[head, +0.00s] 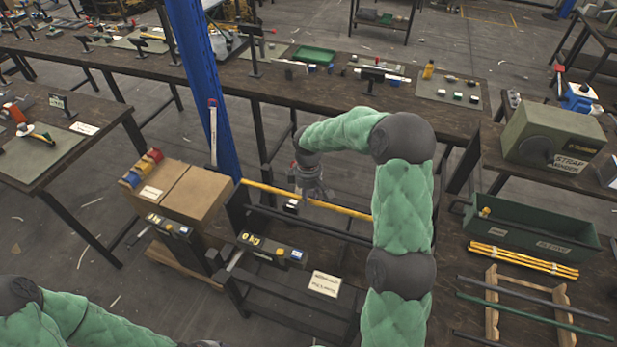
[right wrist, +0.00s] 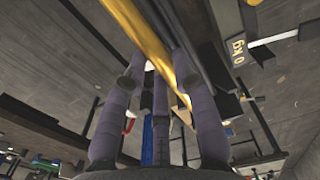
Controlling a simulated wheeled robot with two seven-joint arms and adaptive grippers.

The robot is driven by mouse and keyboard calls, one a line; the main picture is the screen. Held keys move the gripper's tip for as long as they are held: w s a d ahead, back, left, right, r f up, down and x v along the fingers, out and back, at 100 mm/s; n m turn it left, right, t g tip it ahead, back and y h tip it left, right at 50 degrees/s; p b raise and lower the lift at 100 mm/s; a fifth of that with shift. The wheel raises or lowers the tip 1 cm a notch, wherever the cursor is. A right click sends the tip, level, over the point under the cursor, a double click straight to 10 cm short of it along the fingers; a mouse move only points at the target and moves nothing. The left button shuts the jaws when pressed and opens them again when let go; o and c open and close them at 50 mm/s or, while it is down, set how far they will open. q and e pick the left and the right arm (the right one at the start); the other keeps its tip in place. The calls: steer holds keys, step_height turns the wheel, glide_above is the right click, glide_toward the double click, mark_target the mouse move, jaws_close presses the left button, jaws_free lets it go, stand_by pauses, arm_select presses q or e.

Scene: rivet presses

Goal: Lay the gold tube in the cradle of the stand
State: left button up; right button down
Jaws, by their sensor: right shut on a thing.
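The long gold tube (head: 340,209) spans above a dark framed stand (head: 290,293) in the head view, its right end passing behind my right arm. My right gripper (head: 308,194) is shut on the tube from above, near its middle. In the right wrist view the tube (right wrist: 142,35) runs from the top edge down between the fingers (right wrist: 162,90). The tube looks slightly tilted in the head view. I cannot tell whether it touches the stand's cradle. My left arm shows at the bottom left, but its gripper is out of frame.
A display marked 0 kg (head: 271,249) sits on the stand beside a white label (head: 324,284). Cardboard boxes (head: 195,192) and a blue post (head: 203,90) stand to the left. A green trough (head: 530,229), several yellow tubes (head: 524,260) and a wooden rack (head: 492,305) lie right.

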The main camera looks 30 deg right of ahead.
steer(key=shift+w+f, duration=0.1)
steer(key=shift+f+b, duration=0.25)
steer(key=shift+b, duration=0.2)
step_height(320, 180, down, 3)
steer(key=shift+d+r+b, duration=0.1)
steer(key=shift+r+b, duration=0.1)
steer(key=shift+b, duration=0.65)
step_height(320, 180, down, 2)
steer(key=shift+f+b, duration=0.2)
steer(key=shift+b, duration=0.7)
steer(key=shift+f+b, duration=1.1)
steer(key=shift+f, duration=0.9)
steer(key=c, duration=0.9)
jaws_free()
